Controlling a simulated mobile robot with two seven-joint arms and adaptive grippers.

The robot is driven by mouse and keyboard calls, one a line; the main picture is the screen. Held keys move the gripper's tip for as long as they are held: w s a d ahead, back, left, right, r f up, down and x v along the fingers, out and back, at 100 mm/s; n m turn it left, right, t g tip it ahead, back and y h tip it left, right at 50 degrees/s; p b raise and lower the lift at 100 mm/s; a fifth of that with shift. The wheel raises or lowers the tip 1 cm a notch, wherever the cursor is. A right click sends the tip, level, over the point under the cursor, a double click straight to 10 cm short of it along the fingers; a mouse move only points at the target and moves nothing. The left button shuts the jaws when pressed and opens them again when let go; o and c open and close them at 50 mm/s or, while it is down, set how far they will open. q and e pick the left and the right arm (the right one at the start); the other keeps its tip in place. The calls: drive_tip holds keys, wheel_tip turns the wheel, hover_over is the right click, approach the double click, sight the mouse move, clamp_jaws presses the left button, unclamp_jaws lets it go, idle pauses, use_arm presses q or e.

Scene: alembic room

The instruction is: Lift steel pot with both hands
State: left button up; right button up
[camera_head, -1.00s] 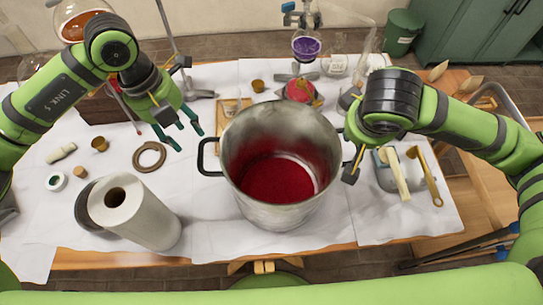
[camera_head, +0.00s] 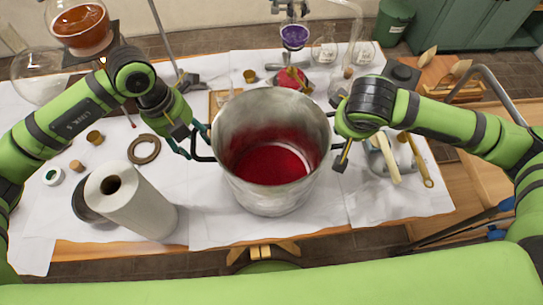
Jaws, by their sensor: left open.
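The steel pot (camera_head: 270,195) stands upright on the white-covered table, with dark red contents inside. Its black left handle (camera_head: 203,146) sticks out towards my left gripper. My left gripper (camera_head: 190,146) is open, with its fingers at the left handle; I cannot tell whether they touch it. My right gripper (camera_head: 339,150) is at the right side of the pot, seen from above. My own wrist hides most of its fingers and most of the right handle, so its grip does not show.
A paper towel roll (camera_head: 135,204) stands left of the pot. A brown ring (camera_head: 144,149) lies behind it. A red object (camera_head: 289,78) and a flask of purple liquid (camera_head: 294,37) are behind the pot. Tools with pale handles (camera_head: 388,158) lie to the right.

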use_arm(q)
drive_tip(key=shift+w+f, duration=0.1)
use_arm(e)
drive_tip(key=shift+w, duration=0.1)
use_arm(q)
drive_tip(key=c, duration=0.3)
use_arm(e)
drive_tip(key=c, duration=0.3)
use_arm(q)
clamp_jaws()
use_arm(e)
clamp_jaws()
